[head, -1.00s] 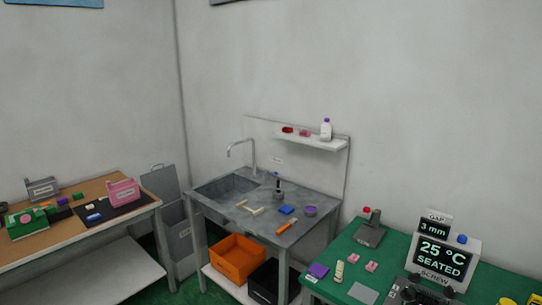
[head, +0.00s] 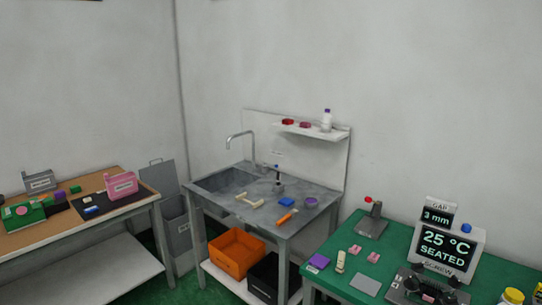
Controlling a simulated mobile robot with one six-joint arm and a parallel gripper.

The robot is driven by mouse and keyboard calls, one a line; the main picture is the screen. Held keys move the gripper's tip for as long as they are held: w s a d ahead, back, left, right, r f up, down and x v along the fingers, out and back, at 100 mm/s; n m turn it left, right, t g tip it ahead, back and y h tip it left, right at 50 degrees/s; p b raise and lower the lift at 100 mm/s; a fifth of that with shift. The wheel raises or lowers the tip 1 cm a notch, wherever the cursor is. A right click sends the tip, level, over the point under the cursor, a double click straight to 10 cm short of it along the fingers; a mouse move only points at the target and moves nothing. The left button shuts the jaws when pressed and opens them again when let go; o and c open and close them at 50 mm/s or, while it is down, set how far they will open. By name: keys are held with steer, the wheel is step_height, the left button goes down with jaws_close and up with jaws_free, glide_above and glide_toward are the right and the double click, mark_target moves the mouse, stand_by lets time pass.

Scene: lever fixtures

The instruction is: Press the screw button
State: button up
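A grey-white display unit (head: 478,262) stands on the green table at the right. Its dark screen (head: 446,248) reads "25 °C SEATED", and a smaller sign (head: 437,216) above reads "GAP 3 mm". A "SCREW" label (head: 438,267) is on the unit below the screen. A blue round button (head: 466,228) sits on top of the unit, at the right. I cannot tell whether this is the screw button. A dark fixture (head: 428,288) with round black parts sits in front of the unit, partly cut off by the bottom edge. My gripper is not in view.
The green table (head: 325,252) also holds a red-topped grey stand (head: 370,222), a purple block (head: 318,262), pink blocks (head: 373,257) and a yellow-lidded container (head: 513,296). A sink bench (head: 290,228) stands in the middle, a wooden-topped bench (head: 75,222) at the left.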

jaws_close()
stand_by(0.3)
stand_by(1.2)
